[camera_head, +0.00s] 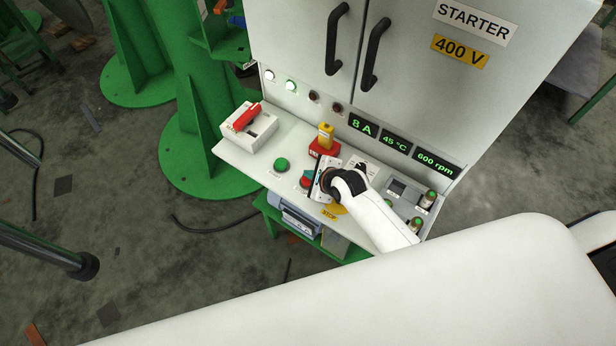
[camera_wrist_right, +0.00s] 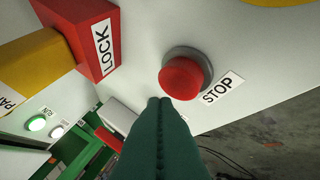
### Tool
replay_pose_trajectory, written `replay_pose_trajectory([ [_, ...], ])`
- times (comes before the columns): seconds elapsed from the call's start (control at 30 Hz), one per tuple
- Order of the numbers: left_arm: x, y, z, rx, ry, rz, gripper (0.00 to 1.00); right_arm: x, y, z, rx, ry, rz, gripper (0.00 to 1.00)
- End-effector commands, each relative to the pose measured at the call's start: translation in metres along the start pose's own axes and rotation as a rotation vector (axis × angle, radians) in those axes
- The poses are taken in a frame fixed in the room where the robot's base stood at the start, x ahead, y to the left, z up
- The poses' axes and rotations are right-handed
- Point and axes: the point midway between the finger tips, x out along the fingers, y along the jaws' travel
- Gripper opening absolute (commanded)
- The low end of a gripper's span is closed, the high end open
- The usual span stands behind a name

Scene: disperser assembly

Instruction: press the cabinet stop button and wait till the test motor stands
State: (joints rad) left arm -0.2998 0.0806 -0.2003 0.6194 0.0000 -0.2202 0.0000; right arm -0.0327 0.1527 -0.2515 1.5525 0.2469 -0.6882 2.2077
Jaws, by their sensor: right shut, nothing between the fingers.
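The red stop button (camera_wrist_right: 182,78) sits in a grey collar beside a STOP label in the right wrist view. In the head view the stop button (camera_head: 305,182) is partly covered by my right gripper (camera_head: 317,186). The right gripper also shows in the wrist view (camera_wrist_right: 162,103), shut and empty, its fingertips at the button's lower left edge. I cannot tell whether they touch it. The cabinet (camera_head: 410,75) displays read 8 A, 45 °C and 600 rpm (camera_head: 437,163). I cannot identify the test motor for certain. My left gripper is not in view.
A green button (camera_head: 281,165) lies left of the stop button. A red LOCK block (camera_wrist_right: 92,38) with a yellow top stands close by. A white box with a red handle (camera_head: 247,127) sits at the panel's left end.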

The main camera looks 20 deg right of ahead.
Motion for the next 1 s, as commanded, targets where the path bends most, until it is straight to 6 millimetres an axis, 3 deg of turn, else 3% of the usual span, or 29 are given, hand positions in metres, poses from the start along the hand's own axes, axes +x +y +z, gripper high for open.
replay_pose_trajectory([
  [1.0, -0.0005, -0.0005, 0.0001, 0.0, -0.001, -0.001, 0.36, 0.0058, -0.0044, 0.0044, 0.0, 0.0, 0.0, 0.0],
])
